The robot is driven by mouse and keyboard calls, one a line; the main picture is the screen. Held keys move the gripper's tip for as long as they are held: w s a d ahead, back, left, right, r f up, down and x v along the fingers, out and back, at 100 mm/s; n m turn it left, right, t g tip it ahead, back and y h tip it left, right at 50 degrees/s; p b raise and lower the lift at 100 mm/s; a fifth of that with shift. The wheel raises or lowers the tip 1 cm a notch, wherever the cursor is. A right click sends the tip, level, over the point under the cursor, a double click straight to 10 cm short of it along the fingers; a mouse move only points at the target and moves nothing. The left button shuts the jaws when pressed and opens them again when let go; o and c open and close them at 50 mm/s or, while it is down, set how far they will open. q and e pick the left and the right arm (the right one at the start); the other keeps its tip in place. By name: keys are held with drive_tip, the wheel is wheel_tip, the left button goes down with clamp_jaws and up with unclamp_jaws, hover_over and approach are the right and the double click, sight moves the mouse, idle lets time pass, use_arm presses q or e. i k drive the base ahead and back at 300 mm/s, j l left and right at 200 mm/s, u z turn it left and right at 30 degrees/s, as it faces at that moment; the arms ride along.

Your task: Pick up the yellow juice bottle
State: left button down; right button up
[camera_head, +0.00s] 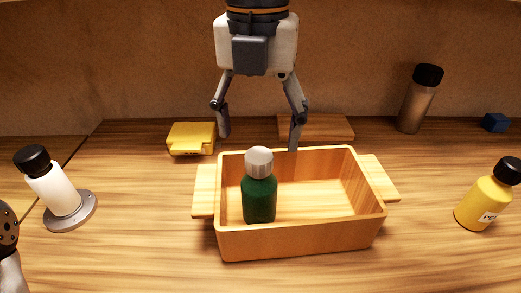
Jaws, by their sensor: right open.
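The yellow juice bottle (481,201) stands on the table at the far right, with a black cap and a white label partly readable as "PE". My right gripper (259,138) comes down from the top middle. Its two fingers are spread apart with nothing between them. It is behind the wooden crate and the green bottle, well to the left of the yellow bottle and apart from it.
A wooden crate (300,239) with side handles stands in the middle, holding a dark green bottle (259,200). A white bottle (54,190) on a grey round base is left. A yellow block (191,138), brown jar (416,106) and blue cube (495,123) lie behind. Table between crate and yellow bottle is clear.

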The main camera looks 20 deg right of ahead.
sight(487, 198)
drive_tip(key=k, duration=1.5)
